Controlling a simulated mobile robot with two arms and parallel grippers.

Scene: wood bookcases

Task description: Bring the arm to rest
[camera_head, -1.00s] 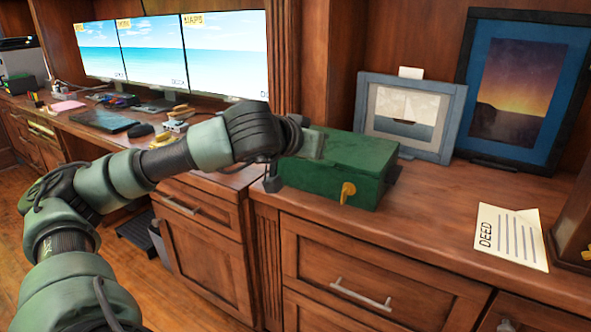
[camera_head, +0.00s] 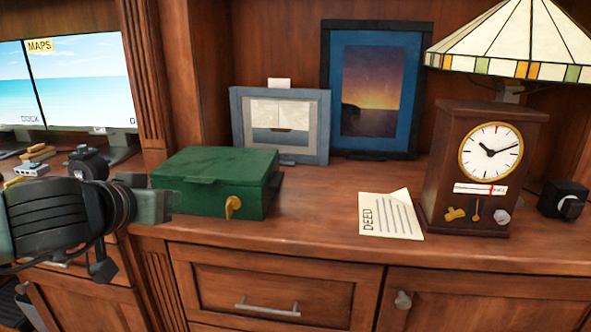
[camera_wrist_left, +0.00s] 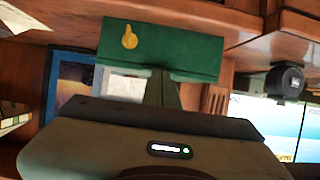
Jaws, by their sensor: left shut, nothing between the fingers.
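My left arm comes in from the left in the head view. Its gripper (camera_head: 154,204) is shut and empty, just left of the green box (camera_head: 212,196). The box is closed, with a yellow key or latch (camera_head: 233,207) on its front. In the left wrist view the green box (camera_wrist_left: 185,50) appears upside down beyond the gripper (camera_wrist_left: 165,88). I cannot tell whether the gripper touches the box. My right gripper is not in view.
A deed paper (camera_head: 389,214), a wooden clock (camera_head: 482,170), a stained-glass lamp (camera_head: 515,45) and a small black device (camera_head: 563,200) are on the right. Framed pictures (camera_head: 279,124) stand behind the box. Monitors (camera_head: 80,75) are at left. The counter between box and deed is clear.

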